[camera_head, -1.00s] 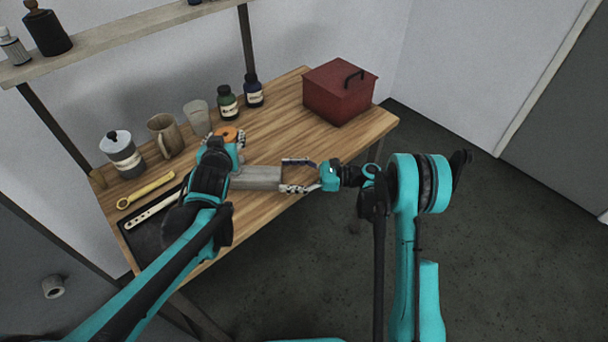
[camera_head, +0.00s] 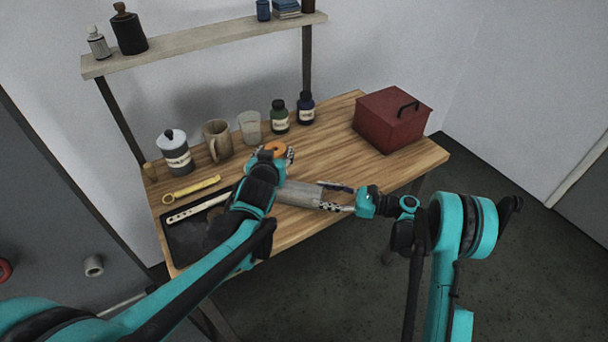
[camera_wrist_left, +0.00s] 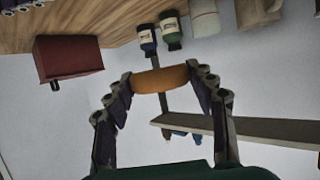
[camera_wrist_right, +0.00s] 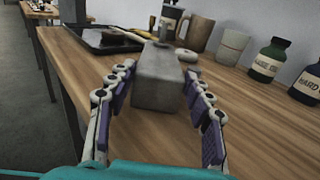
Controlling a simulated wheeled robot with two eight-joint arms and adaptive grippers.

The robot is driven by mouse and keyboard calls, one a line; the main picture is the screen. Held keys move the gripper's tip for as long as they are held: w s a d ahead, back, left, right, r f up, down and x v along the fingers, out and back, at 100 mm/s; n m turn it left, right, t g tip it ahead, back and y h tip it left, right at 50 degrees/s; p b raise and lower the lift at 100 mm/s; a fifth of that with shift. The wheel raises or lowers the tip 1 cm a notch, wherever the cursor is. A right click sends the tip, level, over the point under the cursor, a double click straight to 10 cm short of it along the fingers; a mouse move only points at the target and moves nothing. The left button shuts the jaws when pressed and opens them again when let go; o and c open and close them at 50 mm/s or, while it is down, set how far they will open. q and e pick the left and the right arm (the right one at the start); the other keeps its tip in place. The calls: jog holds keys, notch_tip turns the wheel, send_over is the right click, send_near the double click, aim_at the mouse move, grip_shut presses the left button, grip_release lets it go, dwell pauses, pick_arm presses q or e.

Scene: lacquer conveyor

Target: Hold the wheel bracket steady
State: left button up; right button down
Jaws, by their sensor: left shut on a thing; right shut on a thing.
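The wheel bracket appears to be the grey block (camera_head: 298,194) near the table's front edge; it also shows in the right wrist view (camera_wrist_right: 158,82). My right gripper (camera_head: 338,197) is shut on its near end, one finger along each side; its fingers also show in the right wrist view (camera_wrist_right: 158,95). My left gripper (camera_head: 280,154) is shut on an orange round piece (camera_head: 275,149), seen between its fingertips in the left wrist view (camera_wrist_left: 160,79). My left wrist hides the far end of the block in the head view.
A dark tray (camera_head: 187,241) and a yellow wrench (camera_head: 193,188) lie at the left. A lidded pot (camera_head: 174,155), a mug (camera_head: 216,140), a glass (camera_head: 250,127) and two bottles (camera_head: 279,118) line the back. A red box (camera_head: 390,122) stands at the right.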

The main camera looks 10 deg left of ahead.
pick_arm(q)
jog(key=shift+n+y, duration=0.6)
jog(key=shift+y, duration=0.2)
jog(key=shift+f, duration=3.5)
jog(key=shift+f, duration=2.5)
jog(key=o, duration=1.2)
jog(key=shift+o, duration=0.2)
jog(key=v, duration=1.2)
jog(key=shift+r, duration=0.1)
